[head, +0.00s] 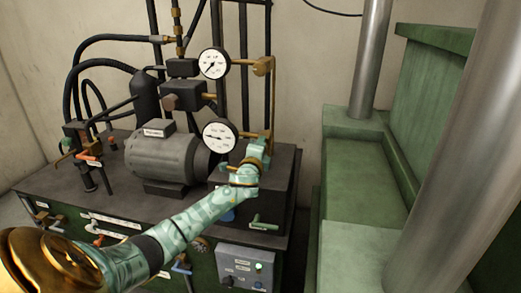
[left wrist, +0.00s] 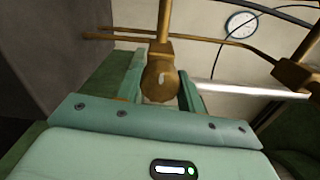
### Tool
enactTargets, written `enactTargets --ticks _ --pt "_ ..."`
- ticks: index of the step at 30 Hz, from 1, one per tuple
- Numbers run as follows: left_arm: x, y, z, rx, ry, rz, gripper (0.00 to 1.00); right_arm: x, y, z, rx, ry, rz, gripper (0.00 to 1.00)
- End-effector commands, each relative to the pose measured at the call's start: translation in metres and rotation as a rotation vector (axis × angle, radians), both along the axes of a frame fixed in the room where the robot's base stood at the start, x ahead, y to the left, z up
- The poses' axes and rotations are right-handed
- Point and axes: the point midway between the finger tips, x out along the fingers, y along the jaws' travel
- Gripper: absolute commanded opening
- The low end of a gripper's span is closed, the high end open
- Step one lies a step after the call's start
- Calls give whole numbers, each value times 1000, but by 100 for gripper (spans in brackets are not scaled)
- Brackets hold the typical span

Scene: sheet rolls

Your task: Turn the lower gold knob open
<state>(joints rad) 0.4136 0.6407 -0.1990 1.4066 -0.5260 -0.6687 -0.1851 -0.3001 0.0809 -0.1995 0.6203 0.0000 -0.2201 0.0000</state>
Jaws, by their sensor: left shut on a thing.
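The lower gold knob (left wrist: 160,84) sits between the two green fingers of my left gripper (left wrist: 161,80) in the left wrist view, on a vertical gold pipe. My left gripper (head: 260,147) is shut on it. In the head view the gripper is just right of the lower white gauge (head: 220,136) and mostly hides the lower knob. The upper gold fitting (head: 264,66) is above, beside the upper gauge (head: 213,64). My right gripper is in neither view.
A grey motor (head: 165,152) and black hoses stand left of the gauges on the dark machine. A control box (head: 246,267) is below my left arm. A green press frame (head: 365,180) with steel columns (head: 371,60) rises at the right.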

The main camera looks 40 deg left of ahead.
Motion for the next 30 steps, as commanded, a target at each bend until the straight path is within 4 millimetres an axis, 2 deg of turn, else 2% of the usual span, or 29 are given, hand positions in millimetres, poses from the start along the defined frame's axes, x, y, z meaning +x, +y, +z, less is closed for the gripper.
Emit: enactTargets --ticks 10,11,12,13,23,26,30 --pt "0 0 -2 -6 0 -1 15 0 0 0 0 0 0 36" --pt "0 0 -2 -6 0 -1 46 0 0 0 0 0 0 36" --pt "0 0 -2 -5 1 -1 57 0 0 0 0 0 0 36" --pt "0 0 -1 -5 1 -1 60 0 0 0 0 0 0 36" --pt "-3 -2 -1 -4 0 -1 60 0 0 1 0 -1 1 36" --pt "-15 -9 -1 -3 2 -3 60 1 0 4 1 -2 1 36" --pt "-44 -25 -1 -4 2 -4 60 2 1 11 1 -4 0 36"
